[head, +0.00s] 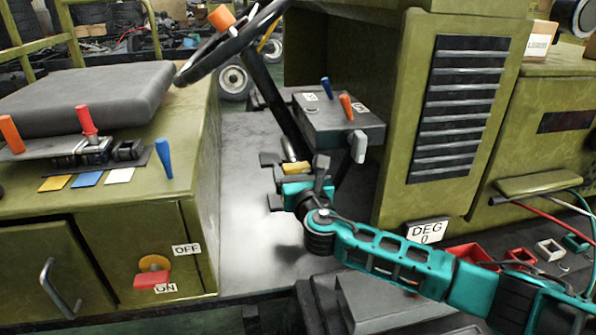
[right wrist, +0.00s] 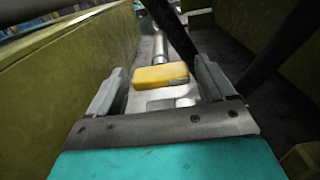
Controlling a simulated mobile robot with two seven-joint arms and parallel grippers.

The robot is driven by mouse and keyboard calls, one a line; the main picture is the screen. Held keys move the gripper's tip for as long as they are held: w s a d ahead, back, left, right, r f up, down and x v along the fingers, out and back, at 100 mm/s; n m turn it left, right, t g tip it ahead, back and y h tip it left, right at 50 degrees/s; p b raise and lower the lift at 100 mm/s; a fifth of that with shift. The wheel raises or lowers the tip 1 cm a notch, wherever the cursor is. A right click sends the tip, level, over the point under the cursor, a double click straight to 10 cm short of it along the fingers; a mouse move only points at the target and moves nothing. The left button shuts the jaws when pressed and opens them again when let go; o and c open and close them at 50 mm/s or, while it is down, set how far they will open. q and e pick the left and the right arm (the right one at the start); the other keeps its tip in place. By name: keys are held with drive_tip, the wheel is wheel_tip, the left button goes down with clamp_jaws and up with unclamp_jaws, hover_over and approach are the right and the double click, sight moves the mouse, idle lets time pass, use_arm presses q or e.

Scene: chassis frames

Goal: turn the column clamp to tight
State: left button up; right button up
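The column clamp appears as a yellow block-shaped handle (head: 295,168) on a short metal rod, low beside the dark steering column (head: 272,88). In the right wrist view, the yellow handle (right wrist: 160,76) lies ahead, crosswise between the two grey fingers. My right gripper (head: 272,181) is at the handle in the head view, its teal arm reaching in from the lower right. In the right wrist view, my right gripper (right wrist: 160,84) is open, with visible space beside the handle. I cannot tell whether any finger touches it. My left gripper is not in view.
A grey console (head: 338,122) with blue and orange levers stands just behind the gripper. The steering wheel (head: 232,42) is above left. The seat box (head: 150,225) walls the left, and a green louvred housing (head: 450,110) the right. A DEG 0 sign (head: 427,232) stands nearby.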

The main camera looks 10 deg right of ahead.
drive_tip(key=c, duration=0.9)
drive_tip(key=shift+o, duration=0.2)
drive_tip(key=shift+m, duration=0.4)
drive_tip(key=m+b, duration=0.1)
drive_tip(key=m, duration=0.3)
drive_tip(key=shift+d+m, duration=0.15)
drive_tip(key=shift+m, duration=0.15)
drive_tip(key=m, duration=0.4)
drive_tip(key=shift+m+b, duration=0.3)
drive_tip(key=shift+b, duration=0.1)
drive_tip(key=m+b, duration=0.1)
drive_tip(key=m, duration=0.4)
drive_tip(key=shift+d, duration=0.1)
drive_tip(key=shift+m, duration=1.5)
